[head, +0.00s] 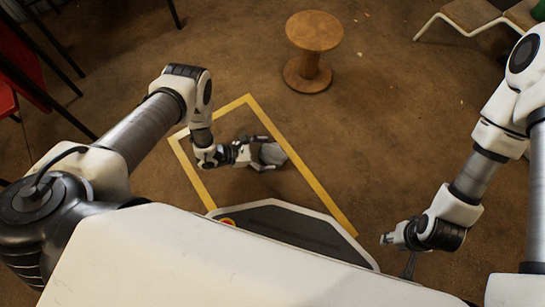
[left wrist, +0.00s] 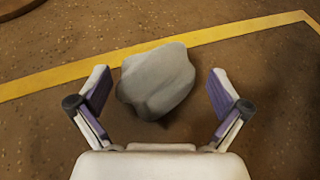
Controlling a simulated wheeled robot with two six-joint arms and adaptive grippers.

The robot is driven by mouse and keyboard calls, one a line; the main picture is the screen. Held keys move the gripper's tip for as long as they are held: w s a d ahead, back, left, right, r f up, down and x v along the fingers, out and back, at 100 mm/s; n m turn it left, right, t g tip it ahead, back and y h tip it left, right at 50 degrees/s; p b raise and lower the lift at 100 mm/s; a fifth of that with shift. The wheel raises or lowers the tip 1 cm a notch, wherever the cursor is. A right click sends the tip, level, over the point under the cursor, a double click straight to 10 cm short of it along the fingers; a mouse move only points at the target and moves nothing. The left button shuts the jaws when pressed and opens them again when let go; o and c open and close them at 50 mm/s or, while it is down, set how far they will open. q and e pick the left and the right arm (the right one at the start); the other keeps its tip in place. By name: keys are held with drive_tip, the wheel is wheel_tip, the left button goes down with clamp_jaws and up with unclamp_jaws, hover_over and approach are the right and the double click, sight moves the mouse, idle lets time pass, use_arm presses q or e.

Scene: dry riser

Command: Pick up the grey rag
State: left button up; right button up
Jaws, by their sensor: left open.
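The grey rag (left wrist: 157,80) lies crumpled on the brown floor, close to the yellow line. In the left wrist view it sits between and slightly beyond the two open fingers of my left gripper (left wrist: 157,95), with a gap on each side. In the head view the rag (head: 272,154) shows just right of my left gripper (head: 257,153), inside the yellow outline; the gripper hides part of it. My right gripper (head: 395,240) hangs at the lower right, far from the rag; its jaws are too small to read.
A yellow taped outline (head: 318,190) is marked on the floor around the rag. A round wooden stool (head: 313,32) stands beyond it. Red chairs (head: 8,98) are at the left, and a bench with white legs (head: 470,14) is at the upper right. Floor around the rag is clear.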

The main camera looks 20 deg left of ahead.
use_arm(q)
drive_tip(key=shift+x, duration=0.8)
drive_tip(key=shift+a, duration=0.1)
drive_tip(key=c, duration=1.1)
drive_tip(key=shift+r, duration=0.1)
